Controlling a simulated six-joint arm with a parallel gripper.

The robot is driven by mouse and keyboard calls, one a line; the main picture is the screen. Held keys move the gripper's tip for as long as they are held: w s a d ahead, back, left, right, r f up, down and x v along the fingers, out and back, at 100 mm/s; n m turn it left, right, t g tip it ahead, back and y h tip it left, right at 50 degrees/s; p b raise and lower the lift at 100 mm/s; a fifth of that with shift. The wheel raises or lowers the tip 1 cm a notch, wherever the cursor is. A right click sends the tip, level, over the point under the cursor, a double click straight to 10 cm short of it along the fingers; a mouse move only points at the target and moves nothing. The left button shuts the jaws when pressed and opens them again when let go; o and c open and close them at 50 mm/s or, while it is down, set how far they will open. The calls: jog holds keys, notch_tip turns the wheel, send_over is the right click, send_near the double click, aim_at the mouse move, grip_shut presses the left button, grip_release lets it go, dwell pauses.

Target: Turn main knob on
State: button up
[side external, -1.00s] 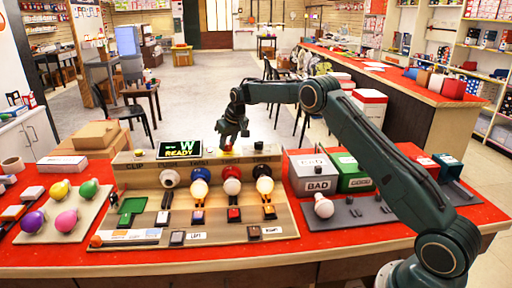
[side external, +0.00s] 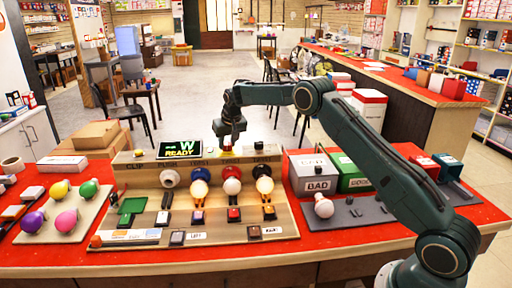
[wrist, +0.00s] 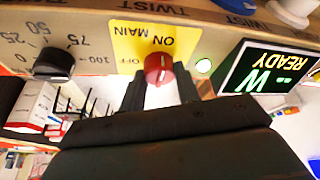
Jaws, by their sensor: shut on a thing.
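The red main knob (wrist: 157,69) sits on a yellow plate (wrist: 128,38) marked MAIN, ON and OFF, which appears upside down in the wrist view. My gripper (wrist: 160,84) has one finger at each side of the knob and is shut on it. The knob's pale mark seems to lie on the side of the word ON, but its exact angle is hard to tell. In the side external view my gripper (side external: 228,142) is at the back top edge of the wooden panel (side external: 275,218), hiding most of the knob.
Bulbs in sockets (side external: 232,180) stand lower on the panel. BAD (side external: 318,184) and GOOD (side external: 354,184) boxes stand to the right.

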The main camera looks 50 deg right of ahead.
jog(key=o, duration=1)
jog(key=shift+v, duration=6.95)
jog(key=shift+s, duration=0.15)
